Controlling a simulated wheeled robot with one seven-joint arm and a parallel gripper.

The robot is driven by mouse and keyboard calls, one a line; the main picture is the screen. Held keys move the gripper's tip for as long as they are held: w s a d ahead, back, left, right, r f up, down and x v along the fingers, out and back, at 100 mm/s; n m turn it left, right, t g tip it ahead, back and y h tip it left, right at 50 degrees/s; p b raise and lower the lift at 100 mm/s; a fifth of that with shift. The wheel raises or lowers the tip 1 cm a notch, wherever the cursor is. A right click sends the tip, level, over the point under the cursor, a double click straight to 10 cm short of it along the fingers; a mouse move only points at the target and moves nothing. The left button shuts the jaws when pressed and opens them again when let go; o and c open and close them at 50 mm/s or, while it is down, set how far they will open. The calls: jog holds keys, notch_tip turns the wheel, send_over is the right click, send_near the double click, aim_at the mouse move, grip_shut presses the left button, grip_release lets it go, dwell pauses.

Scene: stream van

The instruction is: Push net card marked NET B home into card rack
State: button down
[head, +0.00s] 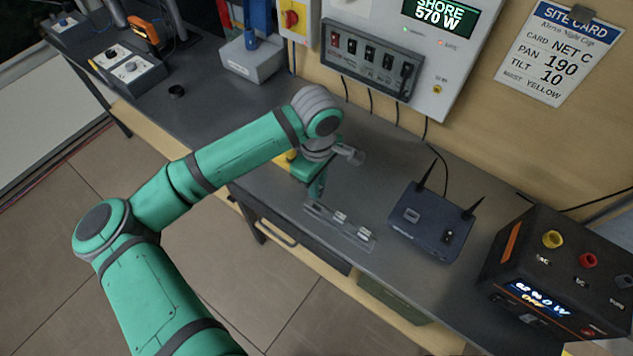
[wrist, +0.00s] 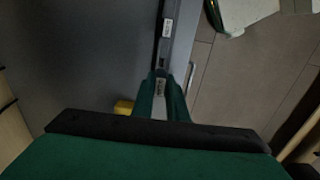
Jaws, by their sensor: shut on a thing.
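The card rack (head: 351,227) is a narrow grey strip on the bench, below my gripper (head: 317,190) in the head view. Two small white-labelled cards (head: 340,217) show in it. In the wrist view the rack (wrist: 161,52) runs up from between my fingers, with a white label (wrist: 167,28) in it. My gripper (wrist: 161,95) is shut on a small card (wrist: 160,88) with a pale label, at the rack's near end. The label is too small to read. I cannot tell how deep the card sits.
A dark blue router (head: 430,222) with two antennas stands right of the rack, and a black power unit (head: 560,270) further right. A yellow thing (wrist: 123,107) lies beside my gripper. The bench's front edge is close to the rack.

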jog(key=shift+d+f, duration=0.15)
jog(key=shift+f, duration=0.8)
jog(key=shift+s+a+f, duration=0.1)
jog(key=shift+f, duration=0.5)
jog(key=shift+s+a+f, duration=0.1)
jog(key=shift+f, duration=0.75)
jog(key=shift+w+f, duration=0.1)
jog(key=shift+f, duration=1.2)
jog(key=c, duration=1.7)
grip_release()
jog(key=shift+o, duration=0.2)
jog(key=shift+r, duration=0.1)
notch_tip(320, 180, up, 11)
jog(key=shift+d+f, duration=0.1)
jog(key=shift+f, duration=0.05)
